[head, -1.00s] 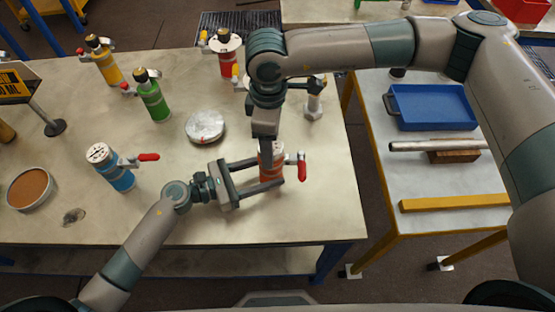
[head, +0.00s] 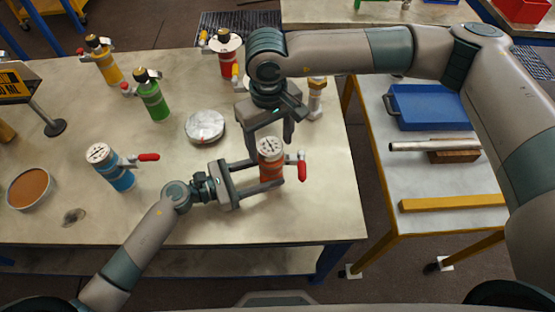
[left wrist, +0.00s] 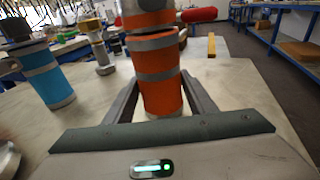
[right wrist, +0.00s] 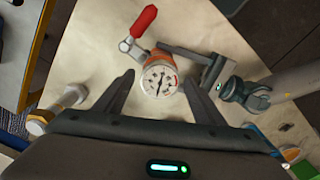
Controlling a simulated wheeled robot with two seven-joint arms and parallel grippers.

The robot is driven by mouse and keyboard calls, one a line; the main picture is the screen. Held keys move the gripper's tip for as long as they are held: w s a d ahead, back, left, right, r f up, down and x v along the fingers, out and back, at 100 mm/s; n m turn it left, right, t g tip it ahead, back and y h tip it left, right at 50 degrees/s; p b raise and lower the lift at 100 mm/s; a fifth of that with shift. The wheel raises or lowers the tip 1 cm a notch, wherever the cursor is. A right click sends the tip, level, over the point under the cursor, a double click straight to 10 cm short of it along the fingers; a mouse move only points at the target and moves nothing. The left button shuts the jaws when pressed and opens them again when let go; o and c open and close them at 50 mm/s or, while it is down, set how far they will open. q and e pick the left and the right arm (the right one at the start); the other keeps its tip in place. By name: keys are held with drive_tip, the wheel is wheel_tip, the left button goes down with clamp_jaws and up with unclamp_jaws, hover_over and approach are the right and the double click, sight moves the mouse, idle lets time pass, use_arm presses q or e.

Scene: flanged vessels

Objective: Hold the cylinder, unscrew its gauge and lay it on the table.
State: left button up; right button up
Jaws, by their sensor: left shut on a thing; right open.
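The orange cylinder (head: 270,174) stands upright on the table (head: 215,220), with a round white-faced gauge (head: 270,147) on top and a red-handled valve (head: 302,166) at its right. My left gripper (head: 268,170) is shut on the orange cylinder, its fingers on either side of the body; the left wrist view also shows the cylinder (left wrist: 160,85) between them. My right gripper (head: 269,139) is open over the gauge. In the right wrist view the gauge face (right wrist: 160,80) lies between the spread fingers, with gaps on both sides.
A blue cylinder (head: 118,172) with its own gauge stands left, and green (head: 153,100), yellow (head: 106,66) and red (head: 227,60) ones stand behind. A round silver-topped piece (head: 205,127) and a brown-filled dish (head: 30,189) lie on the table. Bare tabletop lies in front.

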drive_tip(key=m, duration=0.7)
drive_tip(key=c, duration=1.1)
drive_tip(key=n, duration=0.3)
drive_tip(key=shift+r, duration=1.35)
drive_tip(key=shift+r, duration=2.4)
